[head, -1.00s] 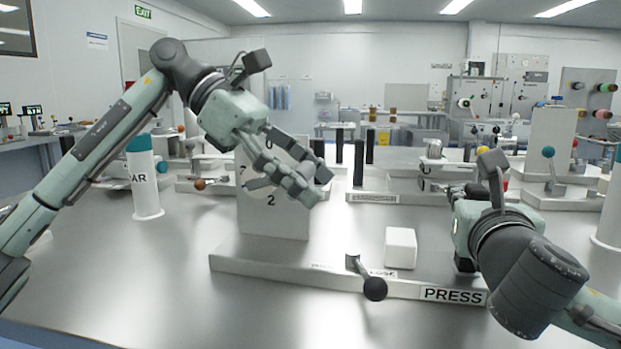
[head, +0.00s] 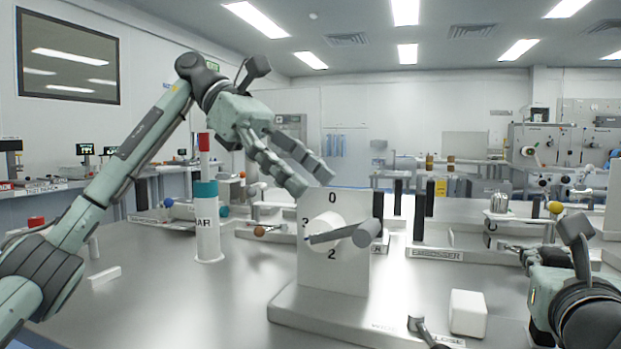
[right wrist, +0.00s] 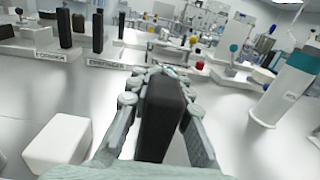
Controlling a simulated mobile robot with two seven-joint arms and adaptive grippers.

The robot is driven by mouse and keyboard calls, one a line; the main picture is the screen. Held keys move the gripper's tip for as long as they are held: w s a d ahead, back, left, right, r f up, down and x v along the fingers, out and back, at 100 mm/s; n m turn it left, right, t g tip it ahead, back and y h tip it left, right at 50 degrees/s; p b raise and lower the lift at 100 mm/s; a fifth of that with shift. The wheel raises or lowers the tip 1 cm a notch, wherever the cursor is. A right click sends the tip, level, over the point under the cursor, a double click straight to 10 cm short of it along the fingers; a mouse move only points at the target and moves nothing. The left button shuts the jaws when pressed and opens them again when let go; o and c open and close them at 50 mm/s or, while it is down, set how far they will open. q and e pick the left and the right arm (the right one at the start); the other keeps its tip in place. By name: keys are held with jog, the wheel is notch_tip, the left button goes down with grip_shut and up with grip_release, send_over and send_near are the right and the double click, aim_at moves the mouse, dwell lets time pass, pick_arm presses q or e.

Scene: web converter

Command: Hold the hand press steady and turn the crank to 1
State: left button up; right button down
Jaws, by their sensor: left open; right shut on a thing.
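The hand press has a pale upright plate (head: 333,277) marked 0 at the top, 2 at the bottom and 3 at the left. The 1 is not visible. Its crank (head: 345,234) has a white hub and a thick grey grip sticking out at the right; a small dark tip lies at the left near the 3. My left gripper (head: 312,180) is open and empty, above the crank near the plate's top. My right gripper (head: 527,258) is partly out of the head view. In the right wrist view it is shut on a dark upright block (right wrist: 162,112).
A white post with a teal top (head: 207,230) stands at the left. Dark posts (head: 419,216) stand behind the press. The table left of the press is mostly clear.

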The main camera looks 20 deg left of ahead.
aim_at(339, 233)
pick_arm(q)
jog(key=c, duration=0.4)
jog(key=n, duration=0.1)
jog(key=a+n, duration=0.1)
jog(key=shift+r+n, duration=0.35)
jog(key=shift+n, duration=0.05)
jog(key=c, duration=0.5)
jog(key=a+r+n, duration=0.1)
jog(key=n, duration=0.3)
jog(key=a+r+n, duration=0.1)
jog(key=n, duration=0.3)
jog(key=a+r+n, duration=0.1)
jog(key=a+n, duration=0.1)
jog(key=n, duration=0.1)
jog(key=shift+s+n, duration=0.1)
jog(key=shift+n, duration=0.3)
grip_shut()
jog(key=s+d+f+n, duration=0.1)
jog(key=d+f+n, duration=0.2)
jog(key=d+f, duration=0.4)
jog(key=d, duration=0.3)
jog(key=shift+f+n, duration=0.3)
jog(key=shift+f, duration=0.1)
